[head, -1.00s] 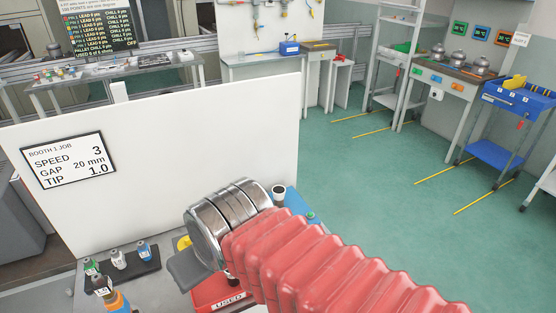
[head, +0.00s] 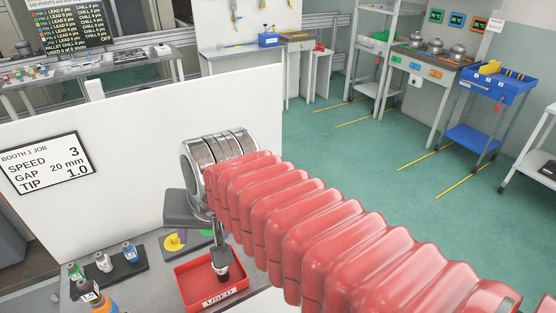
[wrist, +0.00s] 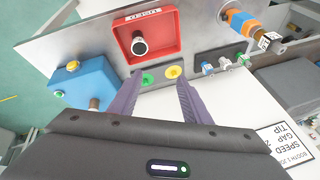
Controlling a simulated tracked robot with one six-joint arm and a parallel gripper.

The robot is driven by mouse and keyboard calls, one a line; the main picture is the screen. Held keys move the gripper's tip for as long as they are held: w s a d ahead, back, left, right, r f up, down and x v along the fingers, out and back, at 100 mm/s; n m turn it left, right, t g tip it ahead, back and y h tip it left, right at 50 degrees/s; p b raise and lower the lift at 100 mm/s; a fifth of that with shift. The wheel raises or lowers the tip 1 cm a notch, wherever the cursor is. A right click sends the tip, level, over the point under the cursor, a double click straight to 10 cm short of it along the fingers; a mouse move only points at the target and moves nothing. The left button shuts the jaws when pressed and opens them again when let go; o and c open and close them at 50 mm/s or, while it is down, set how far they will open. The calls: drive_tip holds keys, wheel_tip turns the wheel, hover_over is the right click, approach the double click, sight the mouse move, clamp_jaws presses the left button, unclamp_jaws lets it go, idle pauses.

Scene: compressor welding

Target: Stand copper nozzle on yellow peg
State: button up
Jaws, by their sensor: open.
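My gripper (wrist: 160,77) shows two purple fingers spread apart in the wrist view, with nothing held between them. The yellow disc also shows in the head view (head: 172,244), partly covered. A small copper-brown cylinder (wrist: 94,103), likely the copper nozzle, stands at the edge of the blue box (wrist: 88,86), left of my fingers and apart from them. Its lower end is partly hidden by my gripper body.
A red tray (wrist: 164,57) marked USED holds a dark round cup (wrist: 139,46). A white panel (head: 100,150) with a job sign (head: 48,163) rises behind the bench.

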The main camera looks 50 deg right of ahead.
drive_tip(key=w+d+r+m, duration=0.1)
drive_tip(key=d+m, duration=1)
drive_tip(key=m, duration=0.3)
drive_tip(key=w+d+r+m, duration=0.1)
drive_tip(key=d+r+m, duration=0.1)
drive_tip(key=d+m, duration=1)
drive_tip(key=m, duration=0.2)
drive_tip(key=shift+w+d+r+m+g, duration=0.2)
drive_tip(key=shift+d+r+m+g, duration=0.1)
drive_tip(key=shift+m, duration=0.1)
drive_tip(key=shift+f, duration=0.2)
drive_tip(key=x, duration=1.3)
drive_tip(key=shift+w+a+f, duration=0.1)
drive_tip(key=shift+f, duration=0.15)
drive_tip(key=shift+c, duration=0.2)
clamp_jaws()
